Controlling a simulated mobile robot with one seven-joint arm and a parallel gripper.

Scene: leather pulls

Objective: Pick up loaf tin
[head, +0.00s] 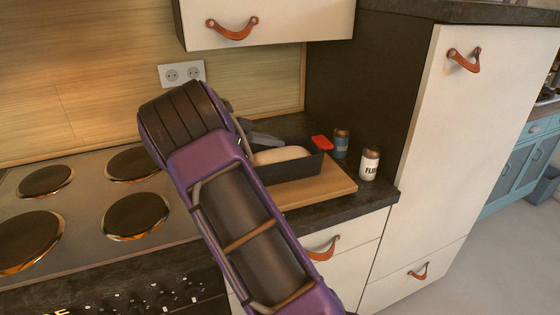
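The loaf tin (297,168) is dark and rectangular, with a pale loaf or dough showing inside it. It stands on a wooden board (318,188) on the dark counter, right of the stove. My purple arm crosses in front and hides the tin's left part. A dark grey part that looks like my gripper (264,139) shows just behind the arm, at the tin's back left. Its fingers are mostly hidden, and I cannot tell whether they are open or touch the tin.
A red-topped item (322,143), a blue can (341,144) and a white flour can (369,164) stand behind and right of the tin. A tall cabinet (455,150) bounds the counter on the right. The stove (137,215) is at left; an upper cabinet (290,22) hangs above.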

